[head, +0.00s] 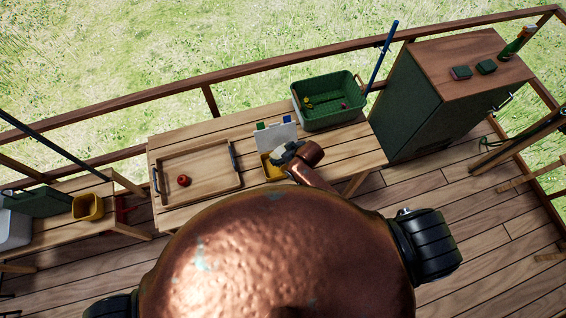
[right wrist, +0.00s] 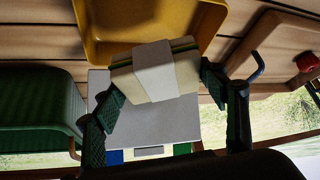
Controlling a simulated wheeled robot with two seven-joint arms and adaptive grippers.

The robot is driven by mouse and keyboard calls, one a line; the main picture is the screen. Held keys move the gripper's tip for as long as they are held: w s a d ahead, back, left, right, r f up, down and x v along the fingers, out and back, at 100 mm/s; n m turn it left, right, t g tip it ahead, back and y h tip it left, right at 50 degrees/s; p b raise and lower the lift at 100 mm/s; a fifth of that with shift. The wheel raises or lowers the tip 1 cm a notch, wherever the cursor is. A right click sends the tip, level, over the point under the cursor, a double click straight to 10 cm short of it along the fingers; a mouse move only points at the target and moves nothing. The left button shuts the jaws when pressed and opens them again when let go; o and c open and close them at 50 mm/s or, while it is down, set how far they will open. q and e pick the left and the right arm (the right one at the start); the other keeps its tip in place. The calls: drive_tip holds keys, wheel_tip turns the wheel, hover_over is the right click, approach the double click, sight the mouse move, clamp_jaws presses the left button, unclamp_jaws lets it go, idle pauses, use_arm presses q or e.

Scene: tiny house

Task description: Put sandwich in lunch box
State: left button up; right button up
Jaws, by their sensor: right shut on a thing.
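The yellow lunch box (head: 270,170) stands open on the wooden table, its pale grey lid (head: 272,136) raised on the far side. In the right wrist view, the box (right wrist: 112,22) is at the top and the lid (right wrist: 155,128) lies below the sandwich. My right gripper (right wrist: 161,86) is shut on the sandwich (right wrist: 158,73), which has a white wrapping band and layered edges. The sandwich overlaps the near side of the box in this view; I cannot tell whether it touches it. In the head view, my right gripper (head: 287,154) is over the lunch box and partly hides it. My left gripper is not in view.
A wooden tray (head: 207,189) with a red apple (head: 183,181) is to the left of the lunch box. A green crate (head: 338,118) with small items is to the right. A green cabinet (head: 405,110) stands beyond the table's right end.

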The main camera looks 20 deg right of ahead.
wheel_tip(320, 180, down, 5)
drive_tip(key=shift+r, duration=0.15)
wheel_tip(320, 180, down, 4)
drive_tip(key=shift+r, duration=0.1)
drive_tip(key=shift+f, duration=0.5)
drive_tip(key=o, duration=1.2)
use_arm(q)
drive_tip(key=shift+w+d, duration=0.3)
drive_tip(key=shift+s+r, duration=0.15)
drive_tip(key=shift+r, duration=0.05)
use_arm(e)
drive_tip(key=v, duration=1.2)
drive_tip(key=shift+d, duration=0.1)
